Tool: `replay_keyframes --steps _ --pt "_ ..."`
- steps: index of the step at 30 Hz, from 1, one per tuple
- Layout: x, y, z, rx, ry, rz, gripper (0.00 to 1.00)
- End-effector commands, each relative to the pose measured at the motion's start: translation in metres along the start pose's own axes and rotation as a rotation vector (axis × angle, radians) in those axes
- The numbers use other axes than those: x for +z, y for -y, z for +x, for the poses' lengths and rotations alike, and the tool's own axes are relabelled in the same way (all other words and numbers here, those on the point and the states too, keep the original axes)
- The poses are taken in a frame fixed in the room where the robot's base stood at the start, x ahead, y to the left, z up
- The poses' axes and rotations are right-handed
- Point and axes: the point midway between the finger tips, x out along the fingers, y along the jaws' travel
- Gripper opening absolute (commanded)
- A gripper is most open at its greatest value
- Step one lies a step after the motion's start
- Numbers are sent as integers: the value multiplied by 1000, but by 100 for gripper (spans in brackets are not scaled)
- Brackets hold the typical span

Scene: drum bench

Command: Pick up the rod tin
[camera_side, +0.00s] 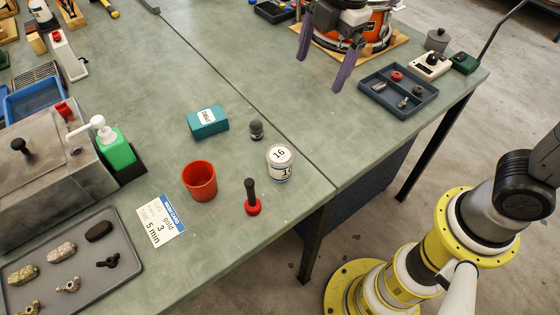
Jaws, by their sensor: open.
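A white round tin (280,164) with "16" on its lid and side stands upright on the green bench, near the front edge by the seam. It is the only clear tin in view, so I take it as the rod tin. My gripper (319,75) is at the top of the view, its two purple fingers pointing down and spread apart with nothing between them. It is well beyond the tin, in front of an orange machine (382,22). Nothing hides the tin.
Close around the tin are a dark knob-like piece (256,130), a red-based black handle (252,198), a red cup (199,181) and a teal box (208,122). A blue-grey divided tray (413,110) lies right. Bench between gripper and tin is clear.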

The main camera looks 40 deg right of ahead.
Motion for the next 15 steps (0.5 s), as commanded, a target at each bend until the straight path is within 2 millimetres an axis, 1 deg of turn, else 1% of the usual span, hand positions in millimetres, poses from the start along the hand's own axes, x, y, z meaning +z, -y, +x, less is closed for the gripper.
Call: replay_keyframes --steps 1,3,6,9,11,14,15 --pt "-18 -5 20 -41 6 -59 100" --pt "-38 -8 41 -82 13 -109 100" --pt "-59 -5 68 -133 25 -156 100" --pt "-71 3 86 -173 37 -187 100" --pt "-76 7 91 -185 41 -201 100" --pt "-78 10 99 -187 41 -208 100" --pt "-77 12 104 -188 41 -207 100"
